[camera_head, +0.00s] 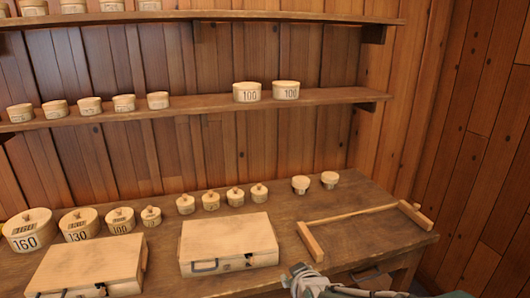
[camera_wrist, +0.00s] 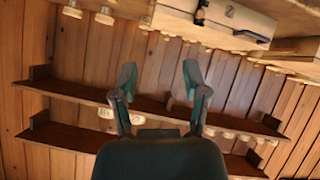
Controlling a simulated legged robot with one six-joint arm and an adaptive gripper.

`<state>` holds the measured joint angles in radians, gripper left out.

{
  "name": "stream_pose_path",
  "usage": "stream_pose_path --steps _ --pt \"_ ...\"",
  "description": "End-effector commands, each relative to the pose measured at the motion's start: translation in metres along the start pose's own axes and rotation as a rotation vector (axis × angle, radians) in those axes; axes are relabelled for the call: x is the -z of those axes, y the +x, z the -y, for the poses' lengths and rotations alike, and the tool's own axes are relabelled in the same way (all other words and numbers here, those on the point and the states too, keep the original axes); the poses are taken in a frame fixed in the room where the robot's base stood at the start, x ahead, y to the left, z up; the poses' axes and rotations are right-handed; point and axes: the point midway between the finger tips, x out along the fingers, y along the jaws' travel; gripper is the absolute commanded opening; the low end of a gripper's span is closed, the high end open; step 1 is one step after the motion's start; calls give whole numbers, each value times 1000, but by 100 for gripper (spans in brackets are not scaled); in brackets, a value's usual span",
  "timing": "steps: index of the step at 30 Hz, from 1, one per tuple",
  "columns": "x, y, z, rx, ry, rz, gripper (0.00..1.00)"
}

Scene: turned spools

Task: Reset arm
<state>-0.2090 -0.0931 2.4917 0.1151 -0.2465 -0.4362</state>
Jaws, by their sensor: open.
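My gripper (camera_wrist: 160,78) shows in the wrist view with its two fingers spread apart. Nothing is between them. The wooden bench and shelves appear upside down behind it, and the gripper touches nothing I can see. In the head view, part of my arm lies along the bottom edge at the right, in front of the bench (camera_head: 350,240). I cannot make out the fingers clearly there.
Lidded spools, including one marked 160 (camera_head: 28,232), stand along the bench. Two wooden boxes (camera_head: 225,238) (camera_head: 88,262) lie in front. A wooden bar frame (camera_head: 350,214) lies at right. Two spools marked 100 (camera_head: 246,92) (camera_head: 286,91) sit on the lower shelf (camera_head: 200,104).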

Motion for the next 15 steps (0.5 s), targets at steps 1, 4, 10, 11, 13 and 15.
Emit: stream_pose_path --steps 1,4,10,11,13,15 --pt "2 -16 -7 3 35 25 59" --pt "-3 -46 -16 17 109 103 59" --pt "-22 -113 -29 18 256 267 59" --pt "-26 -124 -30 15 280 293 59" --pt "-35 -150 -32 4 330 350 59" --pt "-45 -173 -32 -8 379 403 59"
